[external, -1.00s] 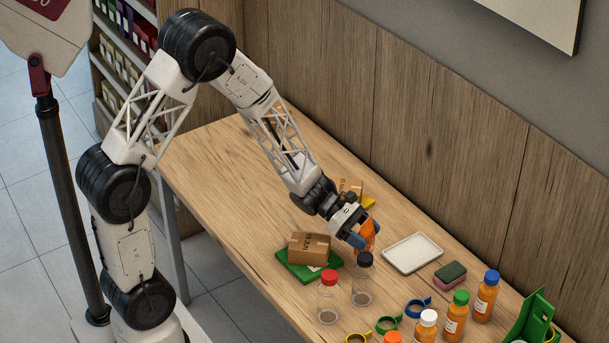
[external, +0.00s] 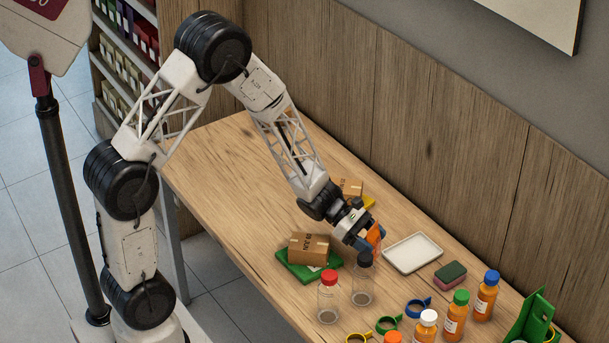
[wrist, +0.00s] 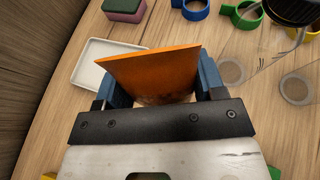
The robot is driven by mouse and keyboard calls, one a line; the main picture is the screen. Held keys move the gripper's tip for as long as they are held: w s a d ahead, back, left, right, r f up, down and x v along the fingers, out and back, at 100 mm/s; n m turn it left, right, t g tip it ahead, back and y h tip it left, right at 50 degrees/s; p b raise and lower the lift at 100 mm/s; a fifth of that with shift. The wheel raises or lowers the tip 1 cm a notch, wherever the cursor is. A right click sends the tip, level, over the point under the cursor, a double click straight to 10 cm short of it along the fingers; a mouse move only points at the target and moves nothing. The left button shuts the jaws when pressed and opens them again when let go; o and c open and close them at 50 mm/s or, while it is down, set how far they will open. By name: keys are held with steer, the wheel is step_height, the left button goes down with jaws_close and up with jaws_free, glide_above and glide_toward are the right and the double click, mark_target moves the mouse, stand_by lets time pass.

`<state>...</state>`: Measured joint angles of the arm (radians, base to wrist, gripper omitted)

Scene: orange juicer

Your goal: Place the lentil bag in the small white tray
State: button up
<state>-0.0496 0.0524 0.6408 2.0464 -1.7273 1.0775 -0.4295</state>
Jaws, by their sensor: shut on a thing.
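The orange lentil bag (wrist: 155,72) is between the two blue fingers of my gripper (wrist: 158,85) in the wrist view. My gripper is shut on it. In the external view the bag (external: 375,237) shows as a small orange patch at my gripper (external: 368,240), mostly hidden by the fingers. The small white tray (external: 412,253) lies empty on the table, just right of the bag. In the wrist view the tray (wrist: 88,68) is left of and beyond the bag, partly hidden by it.
A black-capped jar (external: 362,280) stands close in front of my gripper, and a red-capped jar (external: 328,298) left of it. A sponge (external: 450,274) lies right of the tray. Cardboard boxes (external: 309,248) sit on the left, and several juice bottles (external: 455,317) at the front right.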

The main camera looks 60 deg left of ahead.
steer(key=w+d, duration=0.1)
steer(key=w, duration=0.3)
steer(key=w+f, duration=0.1)
steer(key=w, duration=0.4)
steer(key=w+d, duration=0.1)
steer(key=w, duration=0.3)
steer(key=shift+w+d+f, duration=0.2)
steer(key=shift+w+d, duration=0.15)
steer(key=shift+f, duration=1.7)
steer(key=shift+f, duration=0.15)
steer(key=o, duration=0.9)
steer(key=shift+o, duration=0.2)
